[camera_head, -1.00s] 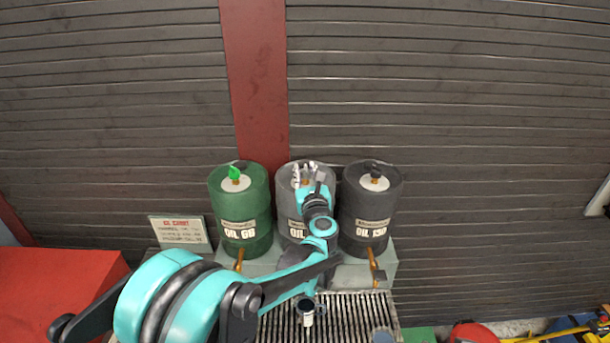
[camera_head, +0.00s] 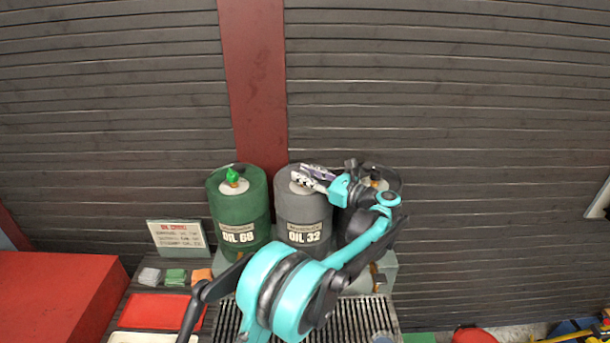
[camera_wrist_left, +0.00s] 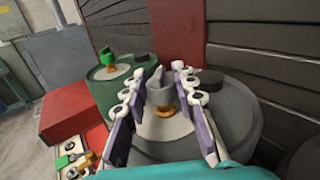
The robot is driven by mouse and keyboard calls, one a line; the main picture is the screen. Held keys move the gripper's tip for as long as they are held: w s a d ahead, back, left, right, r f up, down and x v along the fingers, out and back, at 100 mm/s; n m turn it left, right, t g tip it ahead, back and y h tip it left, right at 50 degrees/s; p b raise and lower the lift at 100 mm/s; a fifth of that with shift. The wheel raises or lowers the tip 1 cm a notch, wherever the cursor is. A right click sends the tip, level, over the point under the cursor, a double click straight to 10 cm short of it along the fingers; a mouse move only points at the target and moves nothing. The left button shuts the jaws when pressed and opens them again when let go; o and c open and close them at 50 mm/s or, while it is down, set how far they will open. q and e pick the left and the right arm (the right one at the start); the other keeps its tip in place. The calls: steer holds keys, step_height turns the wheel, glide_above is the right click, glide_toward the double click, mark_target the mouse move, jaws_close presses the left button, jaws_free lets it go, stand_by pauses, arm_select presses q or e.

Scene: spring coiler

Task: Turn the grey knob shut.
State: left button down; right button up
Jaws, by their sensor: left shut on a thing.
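The grey knob (camera_wrist_left: 160,90) stands on a brass stem in the pale disc on top of the grey OIL 32 barrel (camera_head: 304,212), the middle of three. My left gripper (camera_head: 305,176) reaches over that barrel top from the right, its fingers pointing left. In the left wrist view its fingers (camera_wrist_left: 158,80) lie on either side of the knob and are shut on it. In the head view the fingers hide the knob. My right gripper is not in view.
The OIL 68 barrel (camera_head: 239,212) with a green knob (camera_head: 232,175) stands to the left. A dark barrel (camera_head: 392,188) stands to the right, mostly behind my left arm. A sign (camera_head: 177,234), a red tray (camera_head: 155,310) and a slatted grate (camera_head: 350,318) are in front.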

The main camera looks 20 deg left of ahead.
arm_select(q)
steer(key=shift+n+g, duration=0.4)
steer(key=shift+g, duration=0.1)
steer(key=c, duration=1.2)
jaws_free()
steer(key=v, duration=1.2)
steer(key=shift+f, duration=0.1)
